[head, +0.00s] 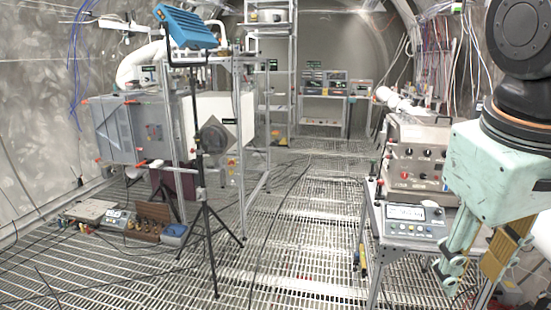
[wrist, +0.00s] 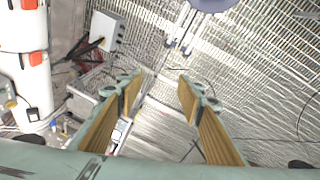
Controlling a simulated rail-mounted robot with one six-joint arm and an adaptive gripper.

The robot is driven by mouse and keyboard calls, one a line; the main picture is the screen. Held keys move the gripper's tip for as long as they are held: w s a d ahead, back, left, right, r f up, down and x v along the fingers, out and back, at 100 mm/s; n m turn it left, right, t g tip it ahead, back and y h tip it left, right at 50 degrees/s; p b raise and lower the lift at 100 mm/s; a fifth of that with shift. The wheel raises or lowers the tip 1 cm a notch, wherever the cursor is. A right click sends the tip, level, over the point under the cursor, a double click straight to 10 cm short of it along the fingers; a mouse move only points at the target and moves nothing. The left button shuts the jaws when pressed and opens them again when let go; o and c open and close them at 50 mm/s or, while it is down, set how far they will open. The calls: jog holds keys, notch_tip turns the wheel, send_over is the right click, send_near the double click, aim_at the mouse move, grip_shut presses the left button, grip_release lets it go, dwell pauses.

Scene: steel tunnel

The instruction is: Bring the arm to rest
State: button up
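My gripper (head: 468,284) hangs at the right side of the head view, its pale green body pointing down with wooden-coloured finger pads. It is in front of the right-hand bench with instruments. In the wrist view my gripper (wrist: 160,80) shows its two fingers spread well apart. Nothing is between them but the grated floor farther off. The gripper is open and empty.
A metal cart (head: 372,240) carrying a beige instrument (head: 416,160) and a smaller meter (head: 410,220) stands close to my arm. A tripod (head: 208,220) with a blue lamp (head: 185,27) stands at left. The grated aisle (head: 305,225) between is mostly clear, with cables.

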jog(key=s+a+f+m+t+y, duration=0.1)
jog(key=s+a+f+y, duration=0.1)
jog(key=s+a, duration=0.5)
jog(key=shift+a+f, duration=0.4)
jog(key=shift+f, duration=0.25)
jog(key=shift+d, duration=0.1)
dwell(0.5)
jog(key=shift+d, duration=0.35)
jog(key=shift+s, duration=0.15)
